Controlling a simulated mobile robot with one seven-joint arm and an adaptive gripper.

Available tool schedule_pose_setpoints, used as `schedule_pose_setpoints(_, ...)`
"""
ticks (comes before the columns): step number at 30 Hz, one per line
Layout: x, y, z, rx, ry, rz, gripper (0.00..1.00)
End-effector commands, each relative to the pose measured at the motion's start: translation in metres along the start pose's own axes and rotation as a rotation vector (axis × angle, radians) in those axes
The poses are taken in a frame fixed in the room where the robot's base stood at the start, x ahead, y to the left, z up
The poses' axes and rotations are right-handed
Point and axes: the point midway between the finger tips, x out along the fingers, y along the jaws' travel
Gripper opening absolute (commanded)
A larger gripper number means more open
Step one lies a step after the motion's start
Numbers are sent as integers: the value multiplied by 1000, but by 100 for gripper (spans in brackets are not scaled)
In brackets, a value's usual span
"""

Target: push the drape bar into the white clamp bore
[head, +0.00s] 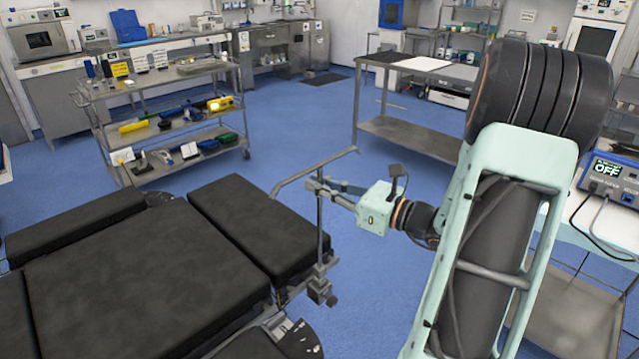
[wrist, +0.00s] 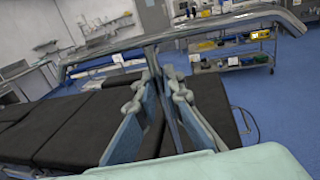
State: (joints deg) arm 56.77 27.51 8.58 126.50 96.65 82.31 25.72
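The drape bar (head: 320,232) is a grey metal post with a long, bent crosspiece on top. It stands roughly upright at the right side of the operating table. In the wrist view its crosspiece (wrist: 215,29) spans the top of the picture. My gripper (head: 318,187) is shut on the post just below the crosspiece; in the wrist view the fingers (wrist: 166,84) lie on either side of it. A clamp (head: 320,290), looking grey rather than white, sits on the table's side below the post. The post's lower end reaches down near the clamp; I cannot tell whether it is in the bore.
The operating table (head: 130,265) with black pads fills the left front. A shelved trolley (head: 165,85) with tools stands behind it. A steel table (head: 420,64) is at the back right. A device on a cart (head: 612,180) stands at the right edge. Blue floor lies between.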

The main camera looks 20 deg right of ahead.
Motion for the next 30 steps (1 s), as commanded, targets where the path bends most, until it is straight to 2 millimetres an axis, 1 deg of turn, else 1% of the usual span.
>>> schedule_pose_setpoints(1, 0, 0, 0, 0, 0, 0, 16)
schedule_pose_setpoints(4, 0, 0, 1, 0, -1, 0, 27)
schedule_pose_setpoints(12, 0, 0, 1, 0, 0, 0, 27)
schedule_pose_setpoints(16, -8, -1, 1, -1, 0, -2, 27)
schedule_pose_setpoints(20, -30, -1, 0, 0, 0, -4, 27)
schedule_pose_setpoints(24, -61, -2, 0, -1, 0, -6, 27)
schedule_pose_setpoints(30, -99, -1, 0, 0, 0, -4, 27)
